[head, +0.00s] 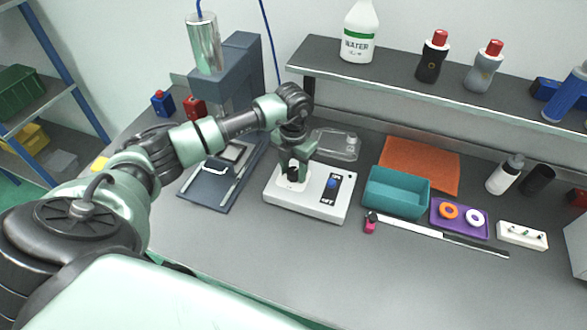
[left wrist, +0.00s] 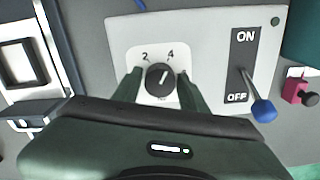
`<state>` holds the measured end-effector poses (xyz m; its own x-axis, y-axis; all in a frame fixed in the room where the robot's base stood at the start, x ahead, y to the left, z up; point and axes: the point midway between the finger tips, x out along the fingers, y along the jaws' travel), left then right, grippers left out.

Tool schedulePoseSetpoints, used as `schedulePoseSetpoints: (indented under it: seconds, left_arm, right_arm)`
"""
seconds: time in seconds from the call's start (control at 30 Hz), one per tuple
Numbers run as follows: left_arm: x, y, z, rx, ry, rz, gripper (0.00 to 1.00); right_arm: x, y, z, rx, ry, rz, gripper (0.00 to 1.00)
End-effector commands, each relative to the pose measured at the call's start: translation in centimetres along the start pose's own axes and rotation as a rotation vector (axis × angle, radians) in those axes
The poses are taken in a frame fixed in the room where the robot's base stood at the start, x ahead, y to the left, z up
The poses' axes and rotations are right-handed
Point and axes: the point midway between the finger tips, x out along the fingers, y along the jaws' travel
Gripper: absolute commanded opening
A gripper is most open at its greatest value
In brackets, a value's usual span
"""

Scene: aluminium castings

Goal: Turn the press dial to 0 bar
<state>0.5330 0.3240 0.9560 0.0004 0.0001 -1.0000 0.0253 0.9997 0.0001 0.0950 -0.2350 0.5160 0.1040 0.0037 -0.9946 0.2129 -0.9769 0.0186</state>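The press dial (left wrist: 160,80) is a round black knob on a white plate, on the white control box (head: 308,208). Its white mark points up and slightly right, toward the printed 4; a 2 shows to the left of it. Other marks are hidden or too small to read. My left gripper (left wrist: 158,84) has one finger on each side of the dial, with narrow gaps seeming to show between fingers and knob. In the head view my left gripper (head: 294,168) points down over the box's left part and partly covers the dial. My right gripper is not in view.
A blue-tipped ON/OFF lever (left wrist: 263,110) stands right of the dial, its tip toward OFF. The press (head: 240,75) is at the left. A teal bin (head: 397,205), a purple tray (head: 437,222) and a pink-and-black item (head: 370,225) lie right. A bottle shelf (head: 400,85) runs behind.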

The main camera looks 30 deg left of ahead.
Motion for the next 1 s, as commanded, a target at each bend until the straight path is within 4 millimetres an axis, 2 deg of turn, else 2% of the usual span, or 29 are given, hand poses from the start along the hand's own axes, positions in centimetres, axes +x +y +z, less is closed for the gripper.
schedulePoseSetpoints:
  seconds: [0.03,0.1,0.13,0.57,1.0]
  left_arm:
    - [0.0,0.0,0.0,0.0,0.0,0.0,0.25]
    - [0.0,0.0,0.0,0.0,0.0,0.0,0.05]
    - [0.0,0.0,0.0,0.0,0.0,0.0,0.0]
    - [0.0,0.0,0.1,-0.083,-0.002,0.0,0.0]
    - [0.0,0.1,0.1,-0.45,-0.003,0.0,0.0]
  right_arm:
    - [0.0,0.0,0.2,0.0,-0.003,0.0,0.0]
    - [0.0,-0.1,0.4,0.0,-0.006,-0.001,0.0]
    - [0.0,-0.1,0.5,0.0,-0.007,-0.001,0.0]
    - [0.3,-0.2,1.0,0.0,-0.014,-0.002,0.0]
    - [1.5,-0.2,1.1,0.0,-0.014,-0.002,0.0]
